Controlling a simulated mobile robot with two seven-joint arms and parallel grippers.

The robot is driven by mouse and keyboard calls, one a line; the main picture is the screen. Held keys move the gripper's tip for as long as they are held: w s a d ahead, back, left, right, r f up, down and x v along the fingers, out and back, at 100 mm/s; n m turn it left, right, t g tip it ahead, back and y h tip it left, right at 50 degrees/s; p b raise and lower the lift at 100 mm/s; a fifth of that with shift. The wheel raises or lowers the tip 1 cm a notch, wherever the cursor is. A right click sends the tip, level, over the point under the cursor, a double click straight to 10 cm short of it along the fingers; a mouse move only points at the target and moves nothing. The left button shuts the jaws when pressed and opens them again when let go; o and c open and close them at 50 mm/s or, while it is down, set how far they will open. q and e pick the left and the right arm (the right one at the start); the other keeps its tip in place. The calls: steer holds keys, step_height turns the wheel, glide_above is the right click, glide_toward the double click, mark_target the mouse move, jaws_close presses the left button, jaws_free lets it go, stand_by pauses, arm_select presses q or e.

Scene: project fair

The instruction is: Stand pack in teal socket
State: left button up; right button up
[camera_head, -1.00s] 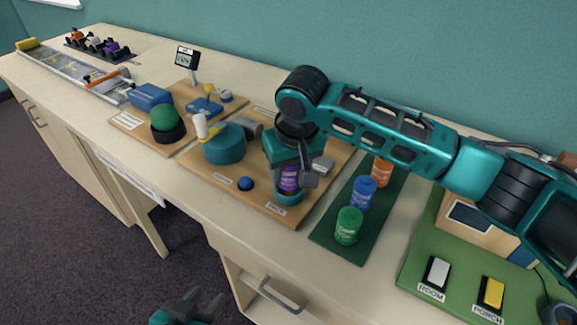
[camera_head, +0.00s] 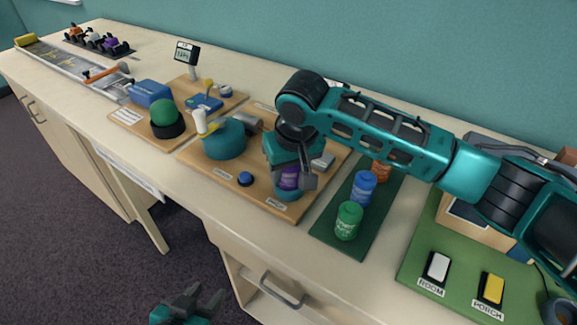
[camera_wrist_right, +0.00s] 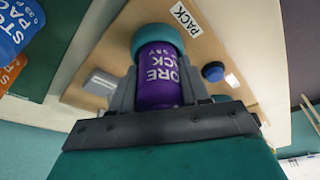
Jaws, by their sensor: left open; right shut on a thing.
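A purple pack (camera_head: 289,178) is held between the fingers of my right gripper (camera_head: 292,180). It is upright over the teal socket (camera_head: 287,194) on the wooden board, beside the PACK label. In the right wrist view the purple pack (camera_wrist_right: 158,75) lies between the grey fingers (camera_wrist_right: 158,90), and its far end is inside the teal socket ring (camera_wrist_right: 158,40). How deep it sits is hidden. My left gripper (camera_head: 196,300) is open and empty, low in front of the table, away from the packs.
A green pack (camera_head: 348,221), a blue pack (camera_head: 364,188) and an orange pack (camera_head: 381,171) stand on a dark green mat (camera_head: 328,228) to the right. A blue button (camera_head: 245,179) and a teal drum (camera_head: 224,139) are on the board (camera_head: 205,165), left of the socket.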

steer(key=shift+r+p, duration=0.8)
steer(key=shift+p, duration=0.45)
steer(key=shift+p, duration=0.45)
stand_by(0.3)
steer(key=shift+f, duration=0.8)
stand_by(0.5)
steer(key=o, duration=0.8)
steer(key=shift+v, duration=1.25)
steer(key=a+v, duration=0.1)
steer(key=v, duration=0.7)
steer(key=shift+d+r, duration=0.25)
steer(key=shift+d, duration=0.25)
